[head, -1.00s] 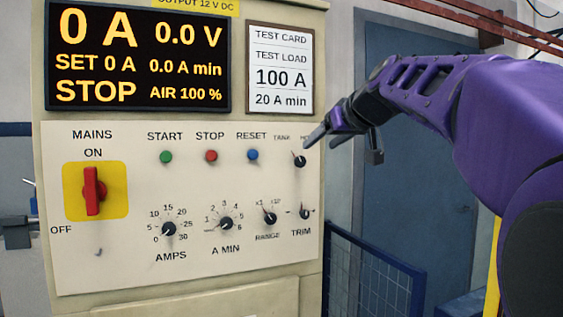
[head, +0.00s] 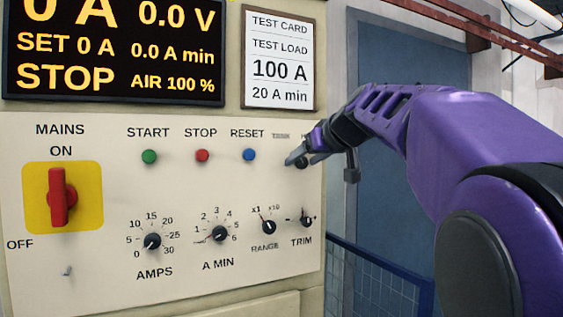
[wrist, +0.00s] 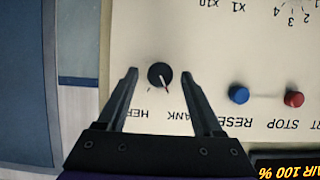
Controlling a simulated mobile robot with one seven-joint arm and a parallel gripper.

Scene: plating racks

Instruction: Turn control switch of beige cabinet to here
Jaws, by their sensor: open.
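The control switch is a small black round knob (wrist: 160,75) on the cream panel of the beige cabinet (head: 120,300). In the wrist view, which is upside down, its white pointer slants toward the TANK label (wrist: 183,115), away from the HERE label (wrist: 155,114). My gripper (wrist: 158,74) is open, with one finger on each side of the knob in that view; I see gaps between fingers and knob. How far the tips are from the panel is unclear. In the head view my gripper (head: 322,166) is at the panel's upper right and partly covers the knob (head: 302,163).
A red mains switch (head: 61,197) on a yellow plate is at left. START, STOP and RESET buttons (head: 249,154) sit left of the control switch. TRIM (head: 307,221), RANGE (head: 269,227), A MIN (head: 219,234) and AMPS (head: 152,241) knobs are below. A blue door (head: 400,210) stands behind at right.

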